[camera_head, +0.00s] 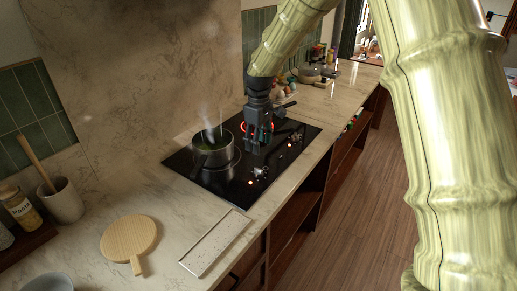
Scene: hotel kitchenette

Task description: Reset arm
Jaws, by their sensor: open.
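My gripper (260,137) is open and points down above the black cooktop (212,184). My bamboo-textured arm reaches in from the right and top of the head view. The gripper is just right of a metal pot (212,154) and appears empty. The pot stands on the left side of the cooktop with steam rising and something green inside. I cannot tell whether the gripper clears the cooktop surface or by how much. A red glowing ring (246,127) shows partly behind the gripper.
A round wooden board (129,238) and a pale rectangular tray (216,243) lie on the near counter. A utensil crock (62,201) and pasta jar (20,208) stand at left. A pan (307,74) and several small items are at the far end. The wooden floor (340,215) at right is clear.

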